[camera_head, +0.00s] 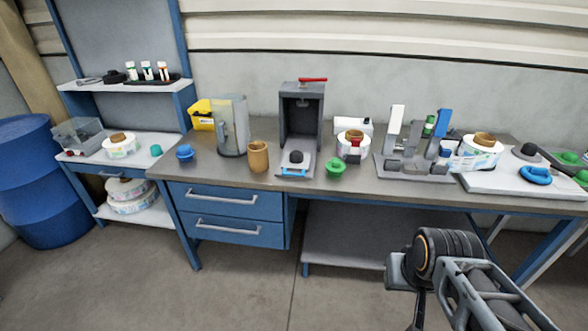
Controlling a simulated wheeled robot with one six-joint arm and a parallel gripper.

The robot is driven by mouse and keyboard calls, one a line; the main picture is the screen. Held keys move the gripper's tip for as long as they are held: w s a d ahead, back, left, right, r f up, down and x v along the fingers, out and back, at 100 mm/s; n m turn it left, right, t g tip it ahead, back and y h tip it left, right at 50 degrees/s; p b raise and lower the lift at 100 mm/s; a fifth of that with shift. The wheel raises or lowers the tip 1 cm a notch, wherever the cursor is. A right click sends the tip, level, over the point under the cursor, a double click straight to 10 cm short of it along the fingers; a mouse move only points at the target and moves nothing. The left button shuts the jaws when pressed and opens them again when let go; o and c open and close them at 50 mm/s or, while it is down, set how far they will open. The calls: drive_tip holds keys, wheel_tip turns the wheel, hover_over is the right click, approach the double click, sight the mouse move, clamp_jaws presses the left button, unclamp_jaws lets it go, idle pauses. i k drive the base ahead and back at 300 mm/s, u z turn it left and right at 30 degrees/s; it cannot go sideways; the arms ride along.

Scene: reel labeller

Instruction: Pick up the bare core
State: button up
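The bare core is a brown cardboard tube (258,157). It stands upright on the grey-brown workbench (228,176), between a clear pitcher-like container and a dark grey press-like machine. My arm reaches in from the lower right, and my gripper (417,308) is at its end, low in front of the bench. It is well to the right of the core and apart from it. Its fingers are too small and too much hidden by my arm to tell whether they are open or shut.
The clear container (232,126) stands close left of the core, and the grey machine (301,115) is to its right. A blue knob (185,153) and a green knob (336,168) lie near the front edge. A labelled roll (352,146) and a grey fixture stand further right.

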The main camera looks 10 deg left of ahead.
sight(258, 157)
drive_tip(key=u, duration=0.9)
drive_tip(key=k, duration=1.15)
drive_tip(key=u, duration=1.35)
drive_tip(key=i, duration=2.65)
drive_tip(key=z, duration=0.75)
drive_tip(key=i, duration=1)
drive_tip(key=z, duration=1.65)
drive_tip(key=i, duration=0.85)
drive_tip(key=z, duration=0.7)
